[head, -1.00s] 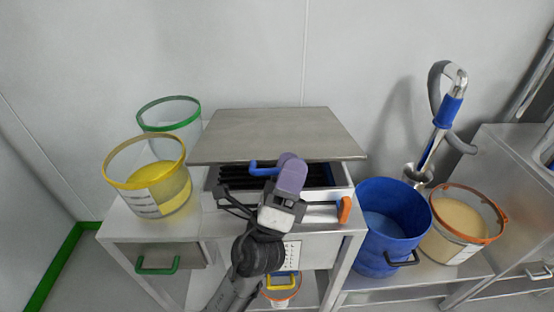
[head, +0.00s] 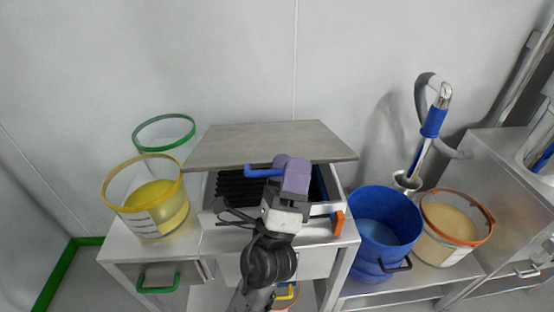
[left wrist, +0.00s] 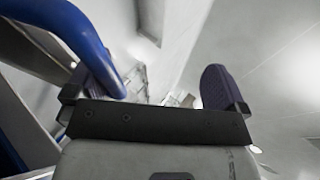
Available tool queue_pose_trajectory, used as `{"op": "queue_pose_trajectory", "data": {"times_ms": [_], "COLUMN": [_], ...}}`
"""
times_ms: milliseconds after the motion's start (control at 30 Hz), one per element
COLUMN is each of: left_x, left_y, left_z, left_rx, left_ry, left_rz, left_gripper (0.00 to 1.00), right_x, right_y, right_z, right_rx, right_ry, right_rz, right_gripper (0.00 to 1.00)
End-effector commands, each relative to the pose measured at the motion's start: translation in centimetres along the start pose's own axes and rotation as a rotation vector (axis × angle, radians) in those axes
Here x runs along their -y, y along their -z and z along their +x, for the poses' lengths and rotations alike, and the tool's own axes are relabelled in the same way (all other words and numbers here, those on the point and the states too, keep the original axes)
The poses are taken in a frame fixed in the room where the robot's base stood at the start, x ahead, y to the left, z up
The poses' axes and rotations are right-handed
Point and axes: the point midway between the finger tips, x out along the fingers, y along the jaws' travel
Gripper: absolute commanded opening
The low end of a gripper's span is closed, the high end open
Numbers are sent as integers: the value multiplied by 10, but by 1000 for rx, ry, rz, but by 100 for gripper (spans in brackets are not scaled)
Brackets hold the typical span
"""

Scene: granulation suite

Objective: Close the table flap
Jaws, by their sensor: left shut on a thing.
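The table flap (head: 270,143) is a grey metal panel over the back of the table. Its front edge stands clear of an open compartment (head: 232,187) with black ribs inside. A blue handle (head: 261,171) shows at the flap's front edge. My left gripper (head: 292,176), with purple fingertips, is shut on the blue handle. In the left wrist view, the handle (left wrist: 72,32) passes close by the left finger and partly hides it; the purple right finger (left wrist: 216,88) is plain. The exact contact is hidden. My right gripper is not in view.
A yellow-rimmed tub (head: 147,200) and a green-rimmed tub (head: 165,131) stand left of the flap. An orange handle (head: 338,222) is at the compartment's right. A blue bucket (head: 383,232) and an orange-rimmed tub (head: 452,228) stand right. A wall is behind.

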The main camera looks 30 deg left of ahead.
Motion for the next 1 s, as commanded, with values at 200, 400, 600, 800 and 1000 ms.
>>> {"op": "queue_pose_trajectory", "data": {"times_ms": [200, 400, 600, 800, 1000], "left_x": [6, 2, 0, -2, -5], "left_y": [0, -1, -2, -4, -6], "left_z": [-7, -21, -34, -48, -61], "left_rx": [-2, -3, -3, -2, -2], "left_ry": [16, 15, 15, 15, 15], "left_rz": [-8, -7, -3, 1, 6], "left_gripper": [81, 81, 81, 81, 81], "right_x": [0, 2, 3, 3, 2], "right_y": [-2, -4, -7, -9, -12], "right_z": [5, 13, 21, 28, 36], "right_rx": [0, 0, 0, 0, 0], "right_ry": [0, 5, 5, 4, 2], "right_rz": [6, 5, 5, 5, 3], "right_gripper": [43, 43, 43, 43, 43]}}
